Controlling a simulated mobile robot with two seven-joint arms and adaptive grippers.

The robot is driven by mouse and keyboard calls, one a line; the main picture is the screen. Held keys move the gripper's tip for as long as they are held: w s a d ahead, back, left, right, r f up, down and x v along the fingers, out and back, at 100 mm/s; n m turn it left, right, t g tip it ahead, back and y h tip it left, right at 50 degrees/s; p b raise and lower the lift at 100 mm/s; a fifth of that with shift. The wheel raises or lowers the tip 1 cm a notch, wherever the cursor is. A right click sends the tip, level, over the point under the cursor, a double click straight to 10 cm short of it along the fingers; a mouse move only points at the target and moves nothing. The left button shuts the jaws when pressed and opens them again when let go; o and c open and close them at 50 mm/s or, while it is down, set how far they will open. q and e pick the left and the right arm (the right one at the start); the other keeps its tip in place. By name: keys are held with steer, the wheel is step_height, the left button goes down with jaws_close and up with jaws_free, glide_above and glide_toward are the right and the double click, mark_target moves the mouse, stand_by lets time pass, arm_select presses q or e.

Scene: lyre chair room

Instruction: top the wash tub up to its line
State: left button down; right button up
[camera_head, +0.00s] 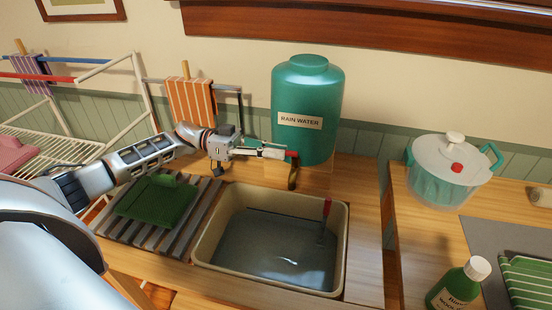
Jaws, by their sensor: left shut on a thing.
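The wash tub (199,245) is a beige rectangular basin set in the wooden counter, with grey-blue water (265,245) in it below the rim. A red-topped marker (327,208) stands at its right inner wall; its lower part blurs into the water. A green tank (307,95) labelled "RAIN WATER" stands behind the tub. Its tap spout (293,179) points down over the tub's back edge. My left gripper (284,154) is shut on the tap's red lever (292,155). I see no clear stream under the spout. My right gripper is not in view.
A green cloth or board (158,202) lies on a slatted rack (190,228) left of the tub. A drying rack (150,95) stands behind it. On the right counter are a lidded pot (440,185) and a green bottle (455,288).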

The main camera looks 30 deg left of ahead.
arm_select(q)
steer(key=shift+r, duration=0.1)
steer(key=c, duration=2.1)
jaws_free()
steer(key=v, duration=1.2)
steer(key=shift+w, duration=0.1)
